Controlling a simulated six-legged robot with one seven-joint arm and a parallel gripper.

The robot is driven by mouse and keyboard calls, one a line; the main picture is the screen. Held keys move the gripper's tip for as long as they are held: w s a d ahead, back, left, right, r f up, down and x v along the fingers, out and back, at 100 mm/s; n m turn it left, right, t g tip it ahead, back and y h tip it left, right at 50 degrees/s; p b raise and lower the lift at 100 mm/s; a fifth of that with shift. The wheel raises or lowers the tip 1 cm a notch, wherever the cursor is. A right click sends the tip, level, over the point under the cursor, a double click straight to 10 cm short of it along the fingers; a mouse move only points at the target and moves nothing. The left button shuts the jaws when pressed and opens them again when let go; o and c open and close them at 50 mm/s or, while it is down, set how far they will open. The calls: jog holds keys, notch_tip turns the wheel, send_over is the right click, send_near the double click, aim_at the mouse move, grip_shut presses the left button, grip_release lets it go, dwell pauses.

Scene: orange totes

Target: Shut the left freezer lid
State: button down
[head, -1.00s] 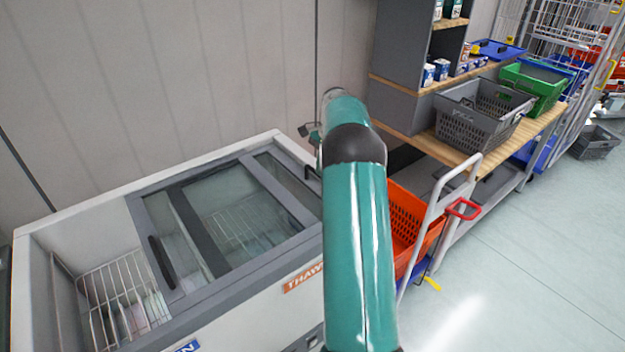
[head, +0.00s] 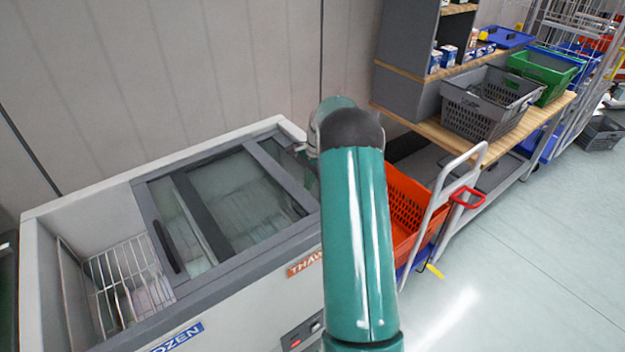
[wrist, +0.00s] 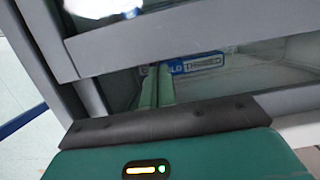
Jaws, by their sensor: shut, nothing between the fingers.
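The chest freezer (head: 250,290) stands at the left of the head view. Its left end is uncovered, and a wire basket (head: 125,285) shows inside. The grey-framed left glass lid (head: 160,220), with a dark upright handle (head: 165,246), lies slid to the right, over the middle. A second lid frame (head: 275,172) is at the right. My gripper is mostly hidden behind my arm in the head view, above the freezer's right end. In the wrist view its green fingers (wrist: 157,74) are together and empty, before glass and a grey frame (wrist: 190,45); contact cannot be told.
A wall (head: 180,80) stands behind the freezer. To the right are an orange crate (head: 405,215), a trolley with a pale handle (head: 440,205), and a wooden shelf with a grey basket (head: 490,105) and green crate (head: 545,75). The floor at the right front is clear.

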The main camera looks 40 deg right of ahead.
aim_at(220, 231)
jog(key=shift+a, duration=0.1)
jog(key=a, duration=1)
jog(key=w+a, duration=0.1)
jog(key=a, duration=1.8)
jog(key=shift+w+a, duration=0.3)
jog(key=shift+w, duration=0.05)
jog(key=shift+a, duration=0.1)
